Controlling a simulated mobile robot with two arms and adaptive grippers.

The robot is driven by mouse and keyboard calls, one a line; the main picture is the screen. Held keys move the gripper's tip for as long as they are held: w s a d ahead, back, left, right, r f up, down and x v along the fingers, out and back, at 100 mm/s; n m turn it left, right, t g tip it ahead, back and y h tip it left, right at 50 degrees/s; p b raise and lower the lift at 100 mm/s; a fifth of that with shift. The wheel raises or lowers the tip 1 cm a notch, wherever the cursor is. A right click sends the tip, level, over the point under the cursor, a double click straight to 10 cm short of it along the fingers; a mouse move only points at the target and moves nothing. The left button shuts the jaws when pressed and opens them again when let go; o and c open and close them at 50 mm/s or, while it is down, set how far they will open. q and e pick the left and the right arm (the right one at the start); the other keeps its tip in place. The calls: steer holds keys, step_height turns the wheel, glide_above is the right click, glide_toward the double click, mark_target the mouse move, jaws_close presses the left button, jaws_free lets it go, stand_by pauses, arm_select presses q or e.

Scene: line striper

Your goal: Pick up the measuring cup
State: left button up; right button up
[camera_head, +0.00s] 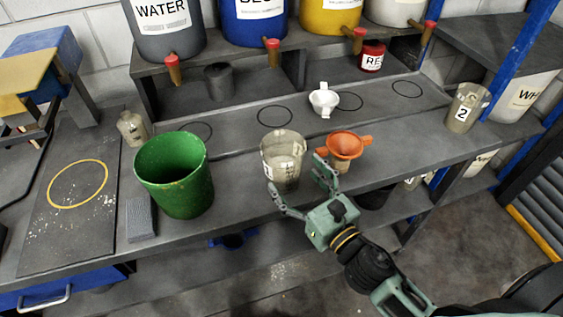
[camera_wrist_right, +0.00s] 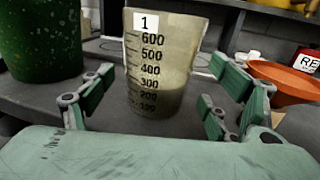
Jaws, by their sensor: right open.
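The measuring cup (camera_head: 284,160) is a cloudy, clear cup standing upright on the grey bench. In the right wrist view the cup (camera_wrist_right: 165,60) has a white label "1" and black marks from 100 to 600. My right gripper (camera_head: 297,193) is open, with its fingers pointing at the cup from the front. In the wrist view the fingers of the right gripper (camera_wrist_right: 155,98) are at the left and right of the cup, with gaps to it. My left gripper is not in view.
A green bucket (camera_head: 176,177) stands left of the cup, and an orange funnel (camera_head: 346,146) is close at its right. A white funnel (camera_head: 323,100) is behind. Another cup labelled "2" (camera_head: 466,108) stands at the right. A grey sponge-like block (camera_head: 141,218) lies near the bench's front edge.

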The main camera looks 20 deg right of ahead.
mark_target(274, 154)
steer(key=p+x, duration=0.1)
steer(key=x, duration=0.3)
steer(key=shift+w+a+f+p, duration=0.15)
steer(key=shift+w+a+p, duration=0.05)
steer(key=shift+w+p, duration=0.15)
steer(key=shift+w+a+f, duration=0.1)
steer(key=shift+w+f, duration=0.05)
steer(key=shift+w, duration=0.2)
steer(key=c, duration=1.3)
steer(key=shift+c, duration=1.2)
